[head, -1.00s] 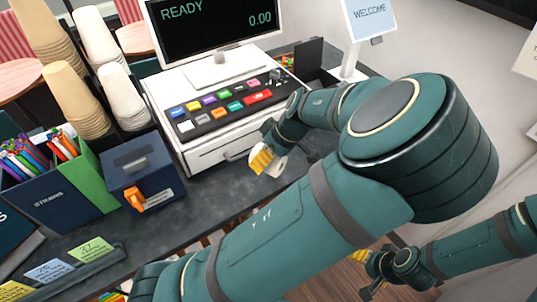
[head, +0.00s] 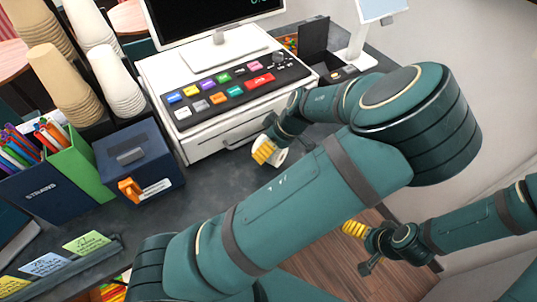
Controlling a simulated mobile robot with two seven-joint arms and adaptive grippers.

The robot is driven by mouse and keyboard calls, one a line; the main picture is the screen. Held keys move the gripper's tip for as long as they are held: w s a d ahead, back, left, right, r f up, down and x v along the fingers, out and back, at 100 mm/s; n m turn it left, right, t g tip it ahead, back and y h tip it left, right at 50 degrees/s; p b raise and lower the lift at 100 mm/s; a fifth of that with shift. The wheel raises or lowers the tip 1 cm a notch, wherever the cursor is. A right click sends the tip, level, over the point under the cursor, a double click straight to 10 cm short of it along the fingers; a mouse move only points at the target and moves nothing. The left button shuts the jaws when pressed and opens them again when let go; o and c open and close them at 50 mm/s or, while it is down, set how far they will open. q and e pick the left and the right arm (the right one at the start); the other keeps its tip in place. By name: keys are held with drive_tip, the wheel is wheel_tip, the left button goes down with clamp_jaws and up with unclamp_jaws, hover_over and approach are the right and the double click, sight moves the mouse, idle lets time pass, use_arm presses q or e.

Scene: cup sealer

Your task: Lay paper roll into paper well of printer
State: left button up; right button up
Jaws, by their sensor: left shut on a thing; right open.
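A white paper roll (head: 281,155) is in my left gripper (head: 265,153), whose yellow fingers are shut on it. The roll is above the dark counter, in front of the register drawer, and partly hidden by the fingers. The dark printer (head: 345,73) stands right of the register with its lid (head: 314,38) raised. Its paper well is hard to make out behind my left arm. The roll is apart from the printer, to its lower left. My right gripper (head: 354,229) is open and empty, over the floor beyond the counter edge.
The register (head: 215,100) with colored keys stands behind my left gripper. A white display stand (head: 357,48) is next to the printer. A navy box (head: 138,158), straw box (head: 45,185) and cup stacks (head: 65,85) stand left. The counter (head: 215,190) in front is clear.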

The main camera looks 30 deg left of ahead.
use_arm(q)
drive_tip(key=shift+w+f, duration=0.1)
drive_tip(key=shift+f, duration=1.35)
drive_tip(key=shift+f, duration=0.15)
drive_tip(key=o, duration=1.3)
drive_tip(key=shift+r, duration=0.25)
drive_tip(key=p+v, duration=0.1)
drive_tip(key=v, duration=1)
drive_tip(key=shift+d+r, duration=0.15)
drive_tip(key=shift+r, duration=0.25)
